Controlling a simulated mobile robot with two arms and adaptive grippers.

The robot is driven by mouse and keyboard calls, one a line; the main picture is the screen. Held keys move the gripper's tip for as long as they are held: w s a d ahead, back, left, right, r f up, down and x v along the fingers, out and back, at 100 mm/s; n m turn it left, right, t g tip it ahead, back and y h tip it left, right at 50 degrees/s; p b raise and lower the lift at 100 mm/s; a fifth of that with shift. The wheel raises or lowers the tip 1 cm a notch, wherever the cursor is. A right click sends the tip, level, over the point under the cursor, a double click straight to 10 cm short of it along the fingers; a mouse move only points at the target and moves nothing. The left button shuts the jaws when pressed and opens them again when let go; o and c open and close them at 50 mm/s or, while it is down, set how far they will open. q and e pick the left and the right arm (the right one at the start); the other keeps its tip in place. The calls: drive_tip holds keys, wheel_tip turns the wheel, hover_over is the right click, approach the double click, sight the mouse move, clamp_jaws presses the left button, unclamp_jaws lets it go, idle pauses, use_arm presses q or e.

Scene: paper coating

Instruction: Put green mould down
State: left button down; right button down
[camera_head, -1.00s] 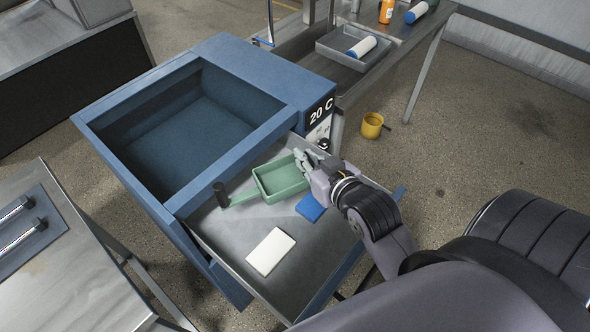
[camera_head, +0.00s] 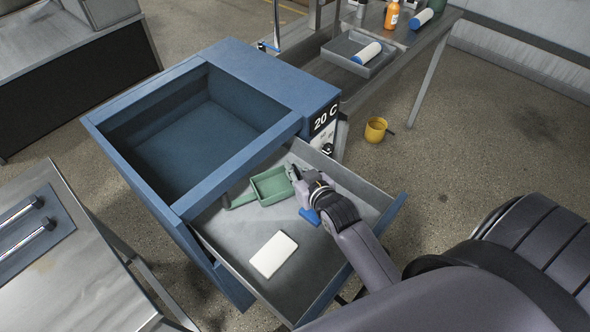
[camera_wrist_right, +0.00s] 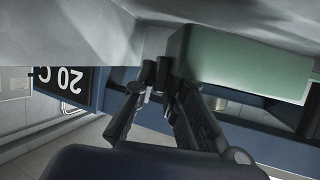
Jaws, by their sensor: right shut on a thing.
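The green mould (camera_head: 272,186), a shallow tray with a handle ending in a dark grip, is upright inside the open drawer (camera_head: 222,226). My right gripper (camera_head: 294,173) is shut on the mould's right edge. In the right wrist view the mould (camera_wrist_right: 245,65) shows as a green block beside my fingertips (camera_wrist_right: 163,75). I cannot tell whether its underside touches the drawer floor. My left gripper is not in view.
A white block (camera_head: 274,254) and a blue piece (camera_head: 309,216), partly covered by my gripper, lie in the drawer. The blue cabinet (camera_head: 283,77), marked 20 C, has an empty basin. A yellow mug (camera_head: 375,129) stands on the floor. The drawer floor around the white block is bare.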

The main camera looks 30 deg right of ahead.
drive_tip(key=shift+w+f, duration=0.15)
drive_tip(key=shift+f, duration=0.45)
